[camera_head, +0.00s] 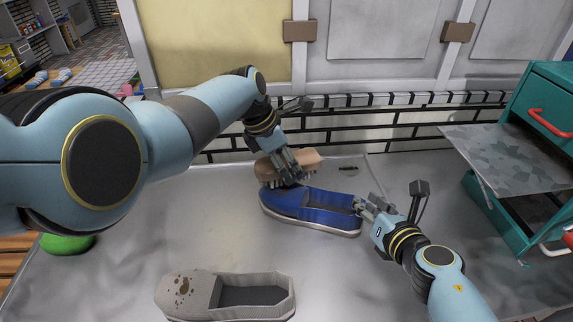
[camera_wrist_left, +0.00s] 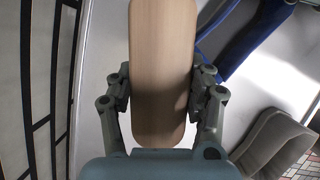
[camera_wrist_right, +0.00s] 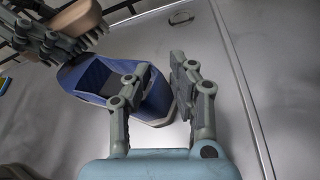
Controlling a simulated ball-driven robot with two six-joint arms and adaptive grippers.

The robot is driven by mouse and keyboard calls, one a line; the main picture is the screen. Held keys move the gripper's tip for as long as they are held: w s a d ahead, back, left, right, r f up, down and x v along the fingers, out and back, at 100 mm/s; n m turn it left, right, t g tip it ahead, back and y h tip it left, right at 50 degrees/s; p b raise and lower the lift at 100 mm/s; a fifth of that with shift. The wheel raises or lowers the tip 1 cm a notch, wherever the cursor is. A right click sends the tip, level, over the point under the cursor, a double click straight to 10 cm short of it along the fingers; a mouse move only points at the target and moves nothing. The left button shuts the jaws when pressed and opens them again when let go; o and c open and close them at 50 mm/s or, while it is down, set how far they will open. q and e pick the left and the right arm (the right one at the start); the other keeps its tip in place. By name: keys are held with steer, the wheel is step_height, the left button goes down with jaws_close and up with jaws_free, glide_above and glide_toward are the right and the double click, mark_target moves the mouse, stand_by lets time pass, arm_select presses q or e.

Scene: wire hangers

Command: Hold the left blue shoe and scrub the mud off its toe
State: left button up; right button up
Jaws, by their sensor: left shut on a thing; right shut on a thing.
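The blue shoe (camera_head: 318,212) lies on the grey table with its toe to the left and its heel to the right. My right gripper (camera_head: 366,205) is shut on the rim at its heel; the shoe also shows in the right wrist view (camera_wrist_right: 148,98). My left gripper (camera_head: 287,163) is shut on a wooden brush (camera_head: 308,158), whose plain back fills the middle of the left wrist view (camera_wrist_left: 162,60). The brush is bristles down, over or just behind the shoe's toe. I cannot tell whether bristles touch it. I see no clear mud on the blue toe, which is partly hidden.
A grey shoe (camera_head: 205,290) with brown spots on its toe lies at the table's front. A teal cabinet (camera_head: 545,115) with red handles and a grey panel stands at the right. A green round thing (camera_head: 67,243) is at the left. The table's left middle is clear.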

mark_target(296, 158)
arm_select(q)
steer(key=shift+r, duration=2.85)
steer(key=shift+r, duration=1.5)
